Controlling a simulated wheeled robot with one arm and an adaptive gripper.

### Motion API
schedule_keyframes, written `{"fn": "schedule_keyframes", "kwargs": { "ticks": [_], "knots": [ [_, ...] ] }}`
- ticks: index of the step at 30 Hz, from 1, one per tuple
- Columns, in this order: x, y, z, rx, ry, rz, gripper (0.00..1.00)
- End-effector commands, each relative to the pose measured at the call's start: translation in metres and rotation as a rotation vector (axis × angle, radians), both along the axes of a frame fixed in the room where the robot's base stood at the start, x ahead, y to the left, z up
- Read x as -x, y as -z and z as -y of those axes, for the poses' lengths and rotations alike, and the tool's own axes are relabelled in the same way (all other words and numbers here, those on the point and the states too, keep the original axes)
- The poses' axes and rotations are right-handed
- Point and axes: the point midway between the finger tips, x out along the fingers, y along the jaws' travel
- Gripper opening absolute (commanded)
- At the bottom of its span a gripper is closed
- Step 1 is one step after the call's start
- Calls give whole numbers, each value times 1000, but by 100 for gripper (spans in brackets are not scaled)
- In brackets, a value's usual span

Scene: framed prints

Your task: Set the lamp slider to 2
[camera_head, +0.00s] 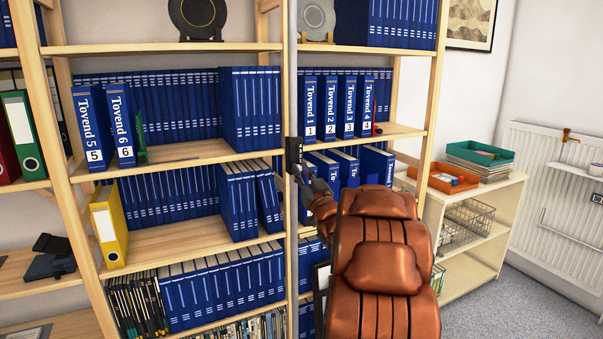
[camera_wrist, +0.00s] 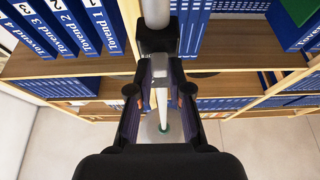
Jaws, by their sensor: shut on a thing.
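The lamp's pale upright pole (camera_head: 292,80) stands in front of the shelves in the head view. A black slider (camera_head: 293,152) sits on it at about the height of the middle shelf. In the wrist view the slider (camera_wrist: 157,40) is a dark block around the pole (camera_wrist: 155,12), just beyond my fingertips. My gripper (camera_wrist: 160,68) is shut on the slider's near part, between the two fingers. In the head view my gripper (camera_head: 305,176) is small and partly hidden by my brown arm. No number marks are readable on the pole. Its round base (camera_wrist: 160,128) shows below.
Wooden shelves (camera_head: 180,152) with blue binders stand close behind the pole. A yellow binder (camera_head: 108,226) is at the left. A low cabinet (camera_head: 482,262) with an orange tray (camera_head: 453,178) and a green tray (camera_head: 480,153) stands right. Grey floor is clear at the far right.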

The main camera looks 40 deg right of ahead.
Motion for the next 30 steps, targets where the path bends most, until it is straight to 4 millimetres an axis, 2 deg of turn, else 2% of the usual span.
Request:
{"fn": "schedule_keyframes", "kwargs": {
  "ticks": [3,17,25,30],
  "knots": [
    [0,0,0,0,0,0,0],
    [0,-1,0,0,0,0,0],
    [0,-30,0,2,0,3,0],
    [0,-31,0,-1,0,1,0]
  ]
}}
